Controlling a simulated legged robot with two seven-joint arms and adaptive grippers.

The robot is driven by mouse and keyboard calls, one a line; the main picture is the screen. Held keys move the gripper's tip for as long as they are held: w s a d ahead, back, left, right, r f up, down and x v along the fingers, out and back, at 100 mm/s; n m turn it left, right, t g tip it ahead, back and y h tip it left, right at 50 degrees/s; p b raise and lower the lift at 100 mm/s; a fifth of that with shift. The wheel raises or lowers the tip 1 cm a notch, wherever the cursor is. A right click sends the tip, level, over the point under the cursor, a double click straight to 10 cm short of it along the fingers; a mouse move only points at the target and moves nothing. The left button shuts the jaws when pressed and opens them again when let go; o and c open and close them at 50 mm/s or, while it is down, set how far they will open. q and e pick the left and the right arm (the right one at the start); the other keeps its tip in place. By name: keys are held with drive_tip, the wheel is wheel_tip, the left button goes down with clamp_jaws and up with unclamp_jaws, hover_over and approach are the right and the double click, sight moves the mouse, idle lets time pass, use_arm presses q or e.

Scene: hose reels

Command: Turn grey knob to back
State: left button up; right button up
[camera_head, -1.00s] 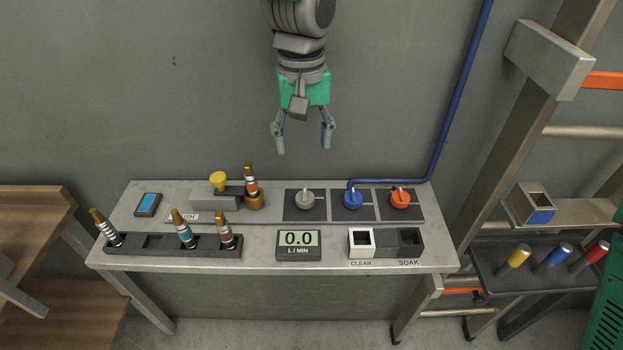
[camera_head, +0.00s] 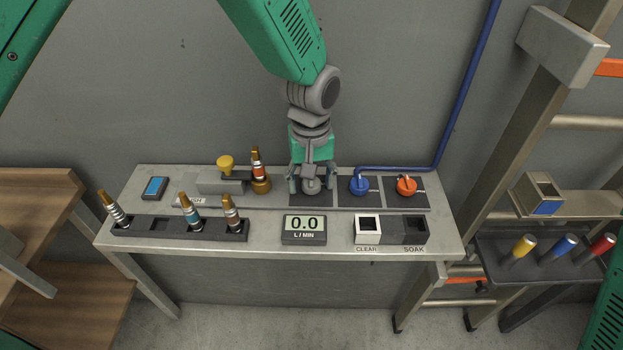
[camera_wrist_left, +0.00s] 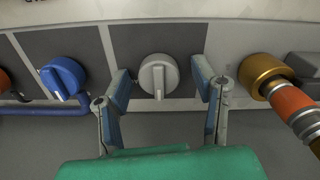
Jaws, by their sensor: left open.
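The grey knob (camera_head: 312,186) is on a dark square panel on the metal bench. In the left wrist view the grey knob (camera_wrist_left: 158,76) shows whole, with its raised grip bar running up and down the picture. My left gripper (camera_head: 312,188) is open and pointing down, with one finger on each side of the knob. In the left wrist view the fingertips of my left gripper (camera_wrist_left: 161,82) flank the knob with a visible gap on both sides. My right gripper is not in view.
A blue knob (camera_head: 359,186) and an orange knob (camera_head: 406,186) are to the right of the grey one. A brass fitting with an upright nozzle (camera_head: 259,172) is close on the left. A display (camera_head: 304,229) reading 0.0 stands in front.

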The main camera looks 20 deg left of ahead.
use_arm(q)
drive_tip(key=shift+c, duration=0.4)
drive_tip(key=c, duration=1)
drive_tip(key=shift+c, duration=0.2)
drive_tip(key=shift+d+r+m+p, duration=0.1)
drive_tip(key=shift+r+m+p, duration=0.05)
drive_tip(key=shift+m+p, duration=0.85)
drive_tip(key=m+p, duration=0.2)
drive_tip(key=shift+m, duration=0.3)
drive_tip(key=m+p, duration=0.2)
drive_tip(key=m, duration=0.1)
drive_tip(key=shift+m, duration=0.3)
drive_tip(key=shift+m+p, duration=0.65)
drive_tip(key=shift+m, duration=1.15)
